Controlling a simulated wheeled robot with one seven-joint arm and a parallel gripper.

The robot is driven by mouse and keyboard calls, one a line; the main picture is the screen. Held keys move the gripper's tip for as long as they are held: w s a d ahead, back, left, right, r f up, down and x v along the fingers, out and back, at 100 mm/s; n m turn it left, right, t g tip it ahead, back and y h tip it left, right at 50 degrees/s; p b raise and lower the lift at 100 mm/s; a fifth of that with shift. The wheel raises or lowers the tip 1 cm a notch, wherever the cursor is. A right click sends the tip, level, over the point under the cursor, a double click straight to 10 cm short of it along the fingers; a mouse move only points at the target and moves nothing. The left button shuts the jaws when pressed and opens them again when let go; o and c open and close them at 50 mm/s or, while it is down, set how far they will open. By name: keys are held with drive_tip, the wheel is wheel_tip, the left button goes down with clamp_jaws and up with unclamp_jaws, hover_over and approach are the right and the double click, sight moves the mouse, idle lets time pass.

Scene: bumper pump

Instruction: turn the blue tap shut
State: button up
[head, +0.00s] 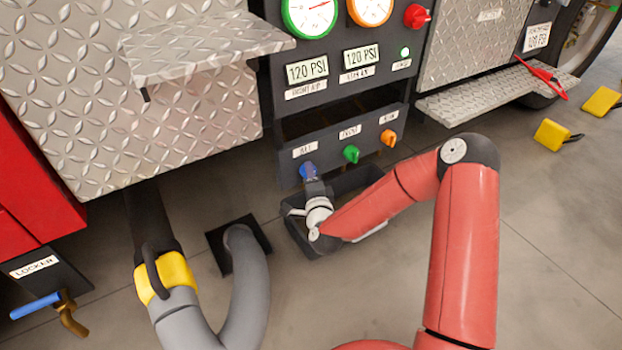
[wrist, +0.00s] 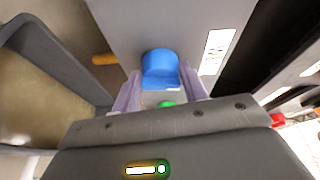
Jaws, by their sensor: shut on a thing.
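The blue tap (head: 308,171) is a small blue knob at the left end of a row of knobs on the lower dark panel, below a white label. In the wrist view the blue tap (wrist: 160,66) stands out from the grey panel face. My gripper (head: 311,182) reaches it from below and in front. In the wrist view my gripper's (wrist: 160,88) two pale fingers stand on either side of the tap, shut on it. The fingers and hand partly hide the tap in the head view, and its exact turn angle is hard to tell.
A green knob (head: 351,153) and an orange knob (head: 388,138) sit right of the tap. A dark open bin (head: 297,226) stands below. A blue-handled brass valve (head: 40,305) is at far left. Grey hoses (head: 247,285) run across the floor.

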drive_tip(key=shift+w+r+n+t, duration=0.2)
drive_tip(key=shift+n+t, duration=0.2)
drive_tip(key=shift+n, duration=0.4)
drive_tip(key=o, duration=0.9)
drive_tip(key=shift+s, duration=0.1)
drive_tip(key=shift+f, duration=0.1)
drive_tip(key=shift+s, duration=0.1)
drive_tip(key=v, duration=0.7)
drive_tip(key=shift+s+d, duration=0.1)
drive_tip(key=shift+s, duration=0.25)
